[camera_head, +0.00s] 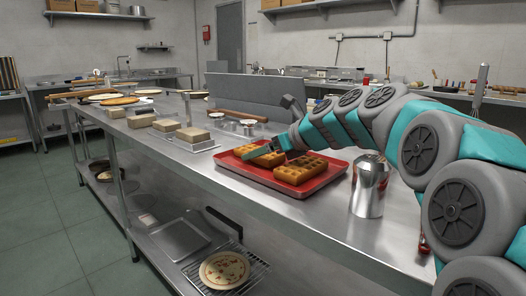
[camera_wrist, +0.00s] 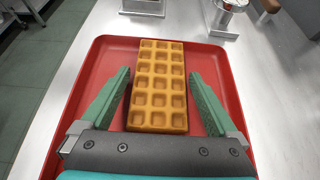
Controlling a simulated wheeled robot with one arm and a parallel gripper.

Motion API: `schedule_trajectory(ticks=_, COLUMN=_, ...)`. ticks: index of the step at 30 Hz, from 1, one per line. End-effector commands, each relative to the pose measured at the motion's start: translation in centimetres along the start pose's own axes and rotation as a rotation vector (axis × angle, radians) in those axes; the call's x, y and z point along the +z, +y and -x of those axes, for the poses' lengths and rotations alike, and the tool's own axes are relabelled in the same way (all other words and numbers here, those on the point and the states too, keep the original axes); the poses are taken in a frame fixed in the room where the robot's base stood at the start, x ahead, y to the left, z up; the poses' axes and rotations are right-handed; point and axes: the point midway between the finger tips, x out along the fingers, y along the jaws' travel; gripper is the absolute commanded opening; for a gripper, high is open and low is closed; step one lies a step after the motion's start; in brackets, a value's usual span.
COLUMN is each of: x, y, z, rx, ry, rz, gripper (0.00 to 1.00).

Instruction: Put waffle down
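A golden-brown waffle (camera_head: 268,158) lies on the left part of a red tray (camera_head: 246,176) on the steel table. A second waffle (camera_head: 300,171) lies on the tray to its right. My gripper (camera_head: 256,152) is low over the left waffle and partly hides it. In the wrist view one waffle (camera_wrist: 158,85) lies lengthwise between the fingers of my open gripper (camera_wrist: 160,73). Strips of the red tray (camera_wrist: 103,65) show between the waffle and each finger, so they look apart. The second waffle is not in the wrist view.
A silver can (camera_head: 370,188) stands just right of the tray near the front edge. Small metal containers (camera_head: 247,127) stand behind the tray. Several pale blocks (camera_head: 192,135) line the table to the left. A lower shelf holds a pizza (camera_head: 224,270) on a rack.

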Motion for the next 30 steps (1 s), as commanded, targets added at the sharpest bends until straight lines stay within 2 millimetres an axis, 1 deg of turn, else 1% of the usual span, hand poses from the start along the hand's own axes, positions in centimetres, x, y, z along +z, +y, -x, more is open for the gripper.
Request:
schedule_trajectory(ticks=11, x=0.2, y=0.0, z=0.1, rx=-0.001, ry=0.0, rz=0.002, gripper=1.0)
schedule_trajectory(ticks=14, x=0.3, y=0.0, z=1.6, rx=-0.001, ry=-0.001, rz=0.001, gripper=1.0)
schedule_trajectory(ticks=24, x=0.3, y=-0.1, z=8.5, rx=-0.003, ry=-0.002, rz=0.0, gripper=1.0)
schedule_trajectory(ticks=27, x=0.3, y=-0.1, z=10.1, rx=-0.005, ry=-0.002, rz=0.001, gripper=1.0)
schedule_trajectory(ticks=30, x=0.3, y=0.0, z=11.3, rx=-0.002, ry=-0.001, rz=0.001, gripper=1.0)
